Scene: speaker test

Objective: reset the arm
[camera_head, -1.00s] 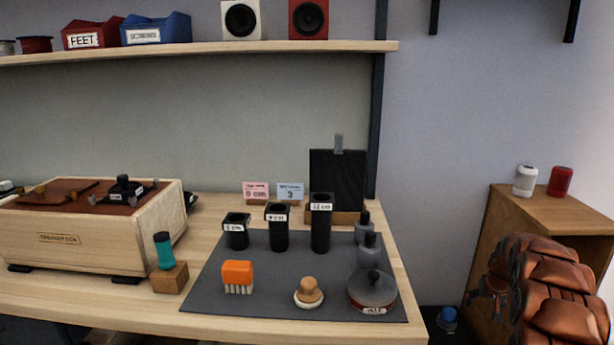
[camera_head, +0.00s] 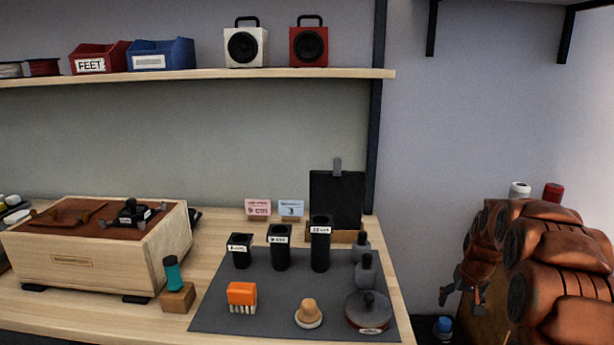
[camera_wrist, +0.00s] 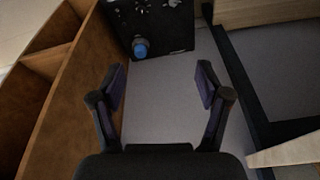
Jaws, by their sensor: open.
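My arm (camera_head: 560,260), with orange-brown links, is folded at the right of the head view, in front of a small wooden cabinet. My gripper (camera_head: 462,297) hangs at its left end, off the right side of the workbench. In the wrist view my gripper (camera_wrist: 162,88) is open, its two dark fingers spread with nothing between them. Below it are grey floor and a dark panel (camera_wrist: 165,45) bearing a blue-capped item (camera_wrist: 140,48).
The workbench (camera_head: 225,255) carries a wooden box (camera_head: 80,262) and a dark mat (camera_head: 275,322) with black holders, an orange brush (camera_head: 242,295) and bottles. A shelf (camera_head: 200,76) above holds two speakers. Wooden compartments (camera_wrist: 62,85) stand close left of my gripper in the wrist view.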

